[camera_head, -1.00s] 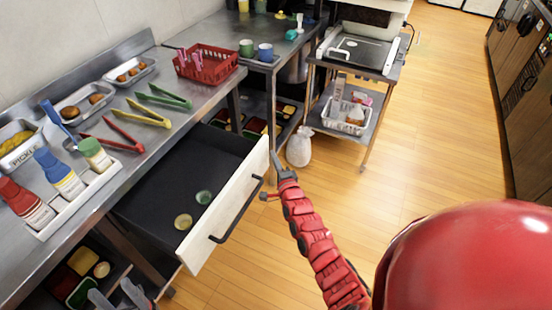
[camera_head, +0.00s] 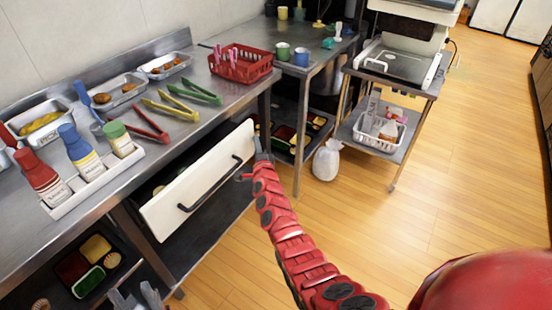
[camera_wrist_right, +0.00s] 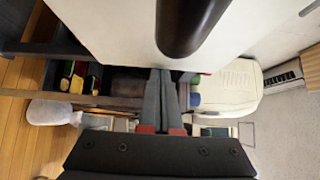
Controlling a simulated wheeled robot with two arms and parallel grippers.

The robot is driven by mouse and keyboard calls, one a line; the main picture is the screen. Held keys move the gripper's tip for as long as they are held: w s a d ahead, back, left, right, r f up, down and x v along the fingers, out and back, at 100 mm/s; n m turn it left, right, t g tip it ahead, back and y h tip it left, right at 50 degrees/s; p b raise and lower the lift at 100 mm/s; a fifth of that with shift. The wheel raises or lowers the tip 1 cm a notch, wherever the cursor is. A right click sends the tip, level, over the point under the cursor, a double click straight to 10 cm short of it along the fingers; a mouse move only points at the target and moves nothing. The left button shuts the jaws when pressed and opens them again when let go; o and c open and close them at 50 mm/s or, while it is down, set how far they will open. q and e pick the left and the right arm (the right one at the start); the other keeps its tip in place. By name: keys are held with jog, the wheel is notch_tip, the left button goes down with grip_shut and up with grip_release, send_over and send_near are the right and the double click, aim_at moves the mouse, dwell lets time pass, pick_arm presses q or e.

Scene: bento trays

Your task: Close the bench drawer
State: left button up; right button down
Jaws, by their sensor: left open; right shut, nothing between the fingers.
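The bench drawer has a white front panel (camera_head: 200,190) with a black bar handle (camera_head: 212,186). In the right wrist view, the shut fingers (camera_wrist_right: 160,92) point at the lower edge of the white panel (camera_wrist_right: 110,25), with the dark handle (camera_wrist_right: 190,22) near. My left gripper (camera_head: 138,298) is open and empty at the bottom left, below the drawer.
The bench top (camera_head: 190,135) holds tongs, food trays, a red basket (camera_head: 241,64) and a white bottle holder (camera_head: 95,183). A shelf with food trays lies below. A white bag (camera_head: 327,160) stands on the floor beside a steel cart (camera_head: 395,85). The wooden floor at right is clear.

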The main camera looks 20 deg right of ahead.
jog(key=w+a+b, duration=0.1)
jog(key=w, duration=0.1)
jog(key=w+a+b, duration=0.2)
jog(key=shift+f+b, duration=0.2)
jog(key=shift+b, duration=0.1)
jog(key=shift+w+a+b, duration=0.75)
jog(key=shift+w+b, duration=0.2)
jog(key=shift+b, duration=0.15)
jog(key=shift+w+a+r+b, duration=0.15)
jog(key=shift+w+a+b, duration=0.4)
jog(key=shift+b, duration=0.2)
jog(key=shift+w+r, duration=0.1)
jog(key=shift+r, duration=0.1)
jog(key=shift+a+r, duration=0.1)
